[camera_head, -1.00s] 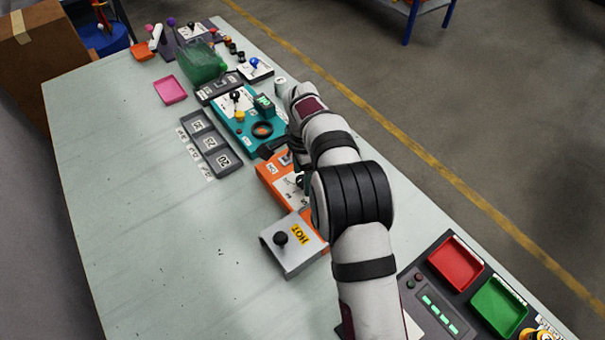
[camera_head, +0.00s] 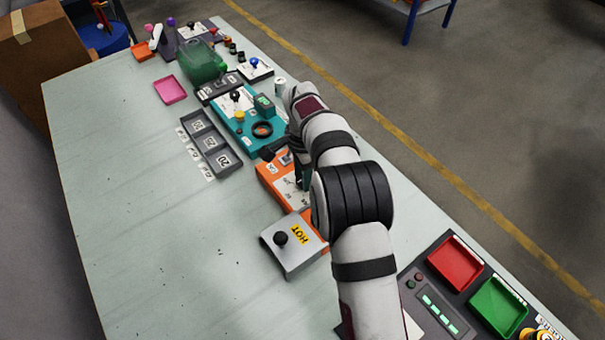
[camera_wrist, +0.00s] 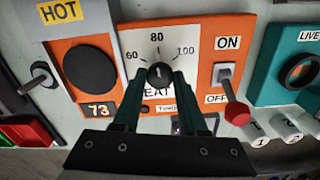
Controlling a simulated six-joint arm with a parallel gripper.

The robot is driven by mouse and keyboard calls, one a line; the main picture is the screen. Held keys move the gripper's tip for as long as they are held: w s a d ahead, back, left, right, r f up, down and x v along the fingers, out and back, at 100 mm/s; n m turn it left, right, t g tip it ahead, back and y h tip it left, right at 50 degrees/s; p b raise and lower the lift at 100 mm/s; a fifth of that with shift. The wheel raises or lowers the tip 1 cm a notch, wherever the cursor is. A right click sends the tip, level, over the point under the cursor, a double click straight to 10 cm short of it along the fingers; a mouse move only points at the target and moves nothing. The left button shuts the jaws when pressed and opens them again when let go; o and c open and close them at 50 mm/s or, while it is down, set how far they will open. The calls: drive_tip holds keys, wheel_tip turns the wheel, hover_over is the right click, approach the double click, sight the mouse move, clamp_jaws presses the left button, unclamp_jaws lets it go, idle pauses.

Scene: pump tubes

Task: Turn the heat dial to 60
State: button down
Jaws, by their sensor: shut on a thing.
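The orange heater panel (camera_head: 268,172) is partly hidden behind my arm in the head view. In the wrist view, its heat dial (camera_wrist: 160,74) is a round black knob with a small white mark, below a scale printed 60, 80 and 100. The mark appears to point up, roughly toward 80. A small display (camera_wrist: 99,110) on the panel reads 73. My gripper (camera_wrist: 160,84) has its two dark green fingers on either side of the knob, shut on it. The fingers cover part of the "HEAT" label.
An on/off switch with a red-tipped lever (camera_wrist: 236,110) stands close to the right of the dial. A black round plate (camera_wrist: 90,74) lies left of it. A teal panel (camera_head: 238,115) and a grey "HOT" box (camera_head: 291,252) flank the heater. The table's left side is clear.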

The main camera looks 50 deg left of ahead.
drive_tip(key=n, duration=1)
drive_tip(key=shift+n, duration=0.4)
idle(0.4)
drive_tip(key=shift+c, duration=2.2)
unclamp_jaws()
wheel_tip(320, 180, up, 16)
